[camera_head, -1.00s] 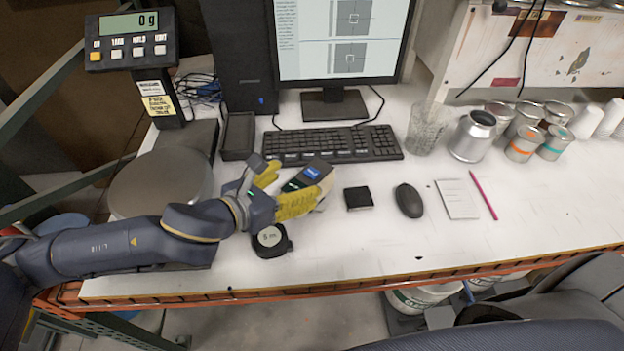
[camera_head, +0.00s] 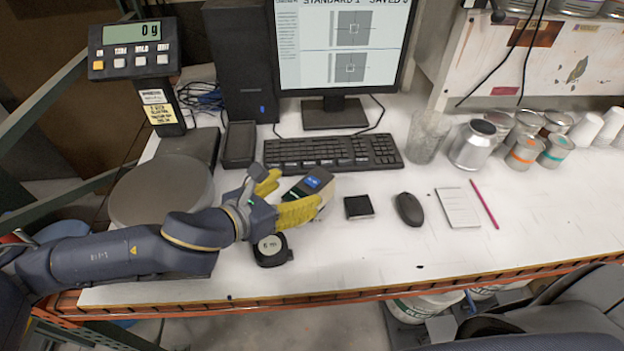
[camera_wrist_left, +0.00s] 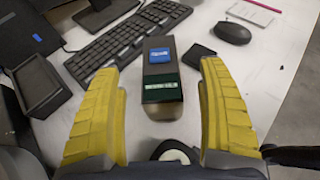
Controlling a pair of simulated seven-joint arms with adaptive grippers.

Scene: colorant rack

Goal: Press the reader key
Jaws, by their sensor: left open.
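My left gripper (camera_head: 284,195) has yellow fingers, open and apart; nothing is held. In the left wrist view the gripper (camera_wrist_left: 160,110) has one finger on each side of the reader's near end. My right gripper is not in view.
The keyboard (camera_head: 330,152) lies behind the reader. A black square (camera_head: 358,207) and a mouse (camera_head: 408,209) lie to its right. A scale pan (camera_head: 160,190) stands left.

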